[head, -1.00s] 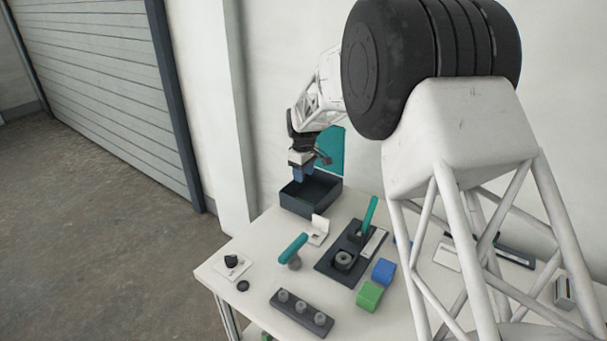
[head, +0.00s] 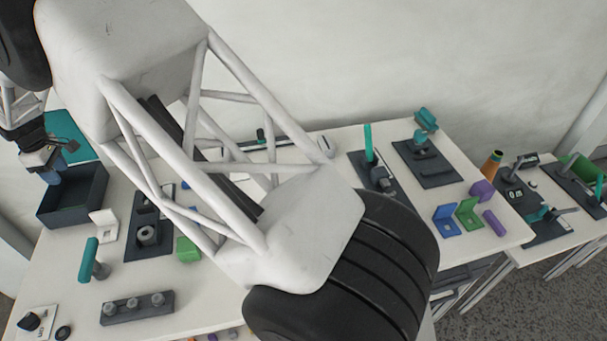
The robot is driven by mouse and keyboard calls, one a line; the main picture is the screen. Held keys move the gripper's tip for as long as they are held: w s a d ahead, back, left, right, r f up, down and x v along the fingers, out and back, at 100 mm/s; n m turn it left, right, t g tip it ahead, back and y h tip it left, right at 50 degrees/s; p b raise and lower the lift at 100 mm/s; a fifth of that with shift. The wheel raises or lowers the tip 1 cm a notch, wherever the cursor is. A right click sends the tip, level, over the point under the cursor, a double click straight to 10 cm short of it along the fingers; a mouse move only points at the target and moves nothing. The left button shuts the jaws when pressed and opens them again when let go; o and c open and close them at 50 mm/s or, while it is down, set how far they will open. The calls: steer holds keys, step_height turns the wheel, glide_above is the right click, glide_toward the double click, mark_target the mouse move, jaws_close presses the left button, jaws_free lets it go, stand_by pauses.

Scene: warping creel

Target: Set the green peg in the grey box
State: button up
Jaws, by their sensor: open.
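The dark grey box (head: 72,211) stands open at the left of the table, with a teal lid or panel (head: 70,135) raised behind it. My gripper (head: 52,180), with blue fingertips, hangs over the back left part of the box; nothing is visibly held. It is open. I cannot make out a green peg; much of the box's inside is dark or hidden. A green block (head: 187,250) sits on the table, partly behind my arm.
Near the box are a white bracket (head: 104,224), a dark fixture plate (head: 148,237), a teal-handled tool (head: 90,260) and a rack with grey knobs (head: 137,307). Purple, blue and green pieces lie at the right. My arm hides the table's middle.

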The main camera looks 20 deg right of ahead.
steer(key=d+r+m, duration=0.2)
steer(key=d+r, duration=0.4)
steer(key=d, duration=0.5)
steer(key=d+r+m, duration=0.2)
steer(key=d+r, duration=0.4)
steer(key=d, duration=0.4)
steer(key=s+d+r+m+t, duration=0.15)
steer(key=s+d+r, duration=0.25)
steer(key=d, duration=0.6)
steer(key=s+d+r+m, duration=0.3)
steer(key=d, duration=0.7)
steer(key=s+d+r+m, duration=0.2)
steer(key=s+d+m, duration=0.2)
steer(key=s+d, duration=1.05)
steer(key=s+d+f+m, duration=0.2)
steer(key=s+d, duration=0.4)
steer(key=s, duration=0.2)
steer(key=s+d+f+m+t, duration=0.1)
steer(key=s+d+f+m, duration=0.1)
steer(key=s+d, duration=0.4)
steer(key=shift+s+f+m, duration=0.3)
steer(key=shift+s+m, duration=0.25)
steer(key=shift+s, duration=0.5)
